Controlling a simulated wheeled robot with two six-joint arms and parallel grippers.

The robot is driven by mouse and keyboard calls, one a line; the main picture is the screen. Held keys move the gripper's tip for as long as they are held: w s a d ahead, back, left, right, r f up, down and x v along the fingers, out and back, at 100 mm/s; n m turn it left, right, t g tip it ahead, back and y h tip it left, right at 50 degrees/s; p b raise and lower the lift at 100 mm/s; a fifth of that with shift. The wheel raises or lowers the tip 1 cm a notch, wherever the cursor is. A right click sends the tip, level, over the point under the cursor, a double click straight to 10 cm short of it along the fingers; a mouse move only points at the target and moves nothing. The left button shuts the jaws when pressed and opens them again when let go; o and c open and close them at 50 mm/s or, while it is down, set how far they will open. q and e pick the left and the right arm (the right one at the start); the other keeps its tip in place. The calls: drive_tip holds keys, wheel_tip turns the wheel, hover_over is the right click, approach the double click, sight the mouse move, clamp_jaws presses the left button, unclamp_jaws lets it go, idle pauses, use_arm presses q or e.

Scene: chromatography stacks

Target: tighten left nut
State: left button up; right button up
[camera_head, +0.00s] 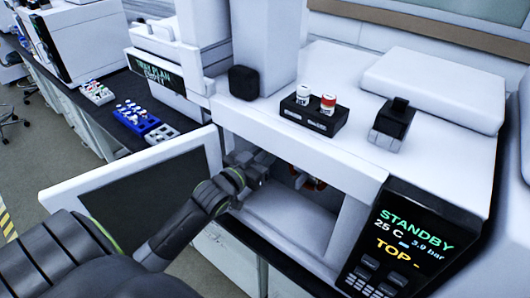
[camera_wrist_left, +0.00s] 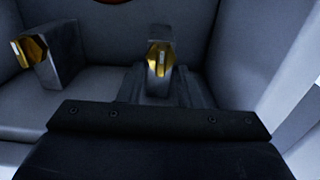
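My left arm reaches into the open compartment (camera_head: 285,215) of the white instrument in the head view. My left gripper (camera_head: 262,166) is inside its upper left part, small and in shadow. In the left wrist view a brass nut (camera_wrist_left: 160,59) sits on a grey block straight ahead, just beyond the dark front of my left gripper (camera_wrist_left: 158,90). A second brass nut (camera_wrist_left: 31,49) sits on another grey block at the left. Whether my fingers touch the middle nut, and how far apart they are, I cannot tell. My right gripper is not in view.
The open door (camera_head: 140,180) stands left of the compartment, close to my arm. A display panel (camera_head: 400,245) reads STANDBY at the right. A black rack (camera_head: 312,117) with two capped bottles stands on top. Pale compartment walls (camera_wrist_left: 265,50) surround the gripper closely.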

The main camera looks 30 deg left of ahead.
use_arm(q)
clamp_jaws()
drive_tip(key=shift+m, duration=0.3)
drive_tip(key=m+b, duration=0.3)
drive_tip(key=m, duration=0.2)
drive_tip(key=f+m+b, duration=0.1)
drive_tip(key=m+b, duration=0.1)
drive_tip(key=m, duration=0.4)
drive_tip(key=d+m+b, duration=0.1)
drive_tip(key=m+b, duration=0.2)
drive_tip(key=m, duration=0.3)
drive_tip(key=shift+d+f+b, duration=0.1)
drive_tip(key=shift+f+b, duration=0.1)
drive_tip(key=shift+b, duration=0.15)
drive_tip(key=shift+m, duration=0.3)
drive_tip(key=shift+o, duration=0.3)
unclamp_jaws()
